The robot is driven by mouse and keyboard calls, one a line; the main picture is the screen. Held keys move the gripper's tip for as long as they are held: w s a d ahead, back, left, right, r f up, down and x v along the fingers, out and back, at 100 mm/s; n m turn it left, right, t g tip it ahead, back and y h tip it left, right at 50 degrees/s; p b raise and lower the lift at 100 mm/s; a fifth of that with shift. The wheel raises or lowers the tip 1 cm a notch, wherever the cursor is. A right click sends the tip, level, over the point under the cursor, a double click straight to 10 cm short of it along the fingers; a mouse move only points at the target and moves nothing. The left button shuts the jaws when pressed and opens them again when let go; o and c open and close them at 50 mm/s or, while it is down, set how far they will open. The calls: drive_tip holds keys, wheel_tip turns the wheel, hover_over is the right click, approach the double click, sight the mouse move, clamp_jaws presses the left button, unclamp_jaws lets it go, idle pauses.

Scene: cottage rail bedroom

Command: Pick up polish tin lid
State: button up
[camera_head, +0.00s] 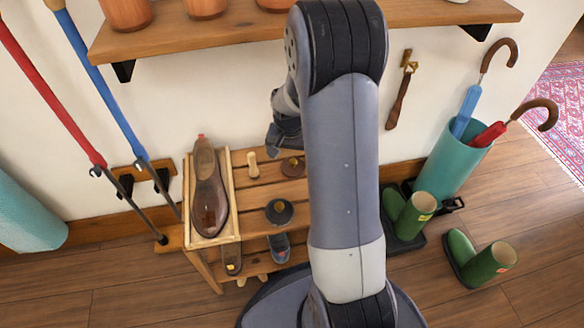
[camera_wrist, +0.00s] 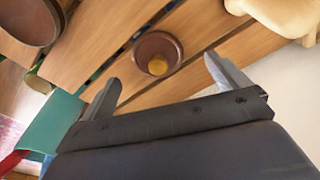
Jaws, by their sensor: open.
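A small round brown piece with an orange-yellow knob or centre, which looks like the polish tin lid (camera_wrist: 158,52), lies on the wooden slats. It also shows in the head view (camera_head: 292,167), near the wall end of the bench. My gripper (camera_wrist: 161,72) is open and empty. Its two fingertips are spread to either side of the lid in the wrist view, with the lid a little beyond them and apparently not touched. In the head view my gripper is small and partly hidden by my arm, above the back of the bench.
The slatted bench (camera_head: 258,195) also holds a dark round tin (camera_head: 279,211), a pale wooden piece (camera_head: 252,164) and a brown shoe (camera_head: 209,195) in a tray. A wall shelf (camera_head: 225,32) with pots is above. Green boots (camera_head: 412,215) and an umbrella stand (camera_head: 452,165) are at right.

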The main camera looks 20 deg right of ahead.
sight(293, 161)
drive_tip(key=f, duration=0.1)
drive_tip(key=f+b, duration=0.1)
drive_tip(key=f, duration=0.1)
drive_tip(key=d+f+b, duration=0.1)
drive_tip(key=shift+w+f, duration=0.3)
drive_tip(key=shift+w, duration=0.05)
drive_tip(key=shift+c, duration=0.3)
drive_tip(key=c, duration=0.9)
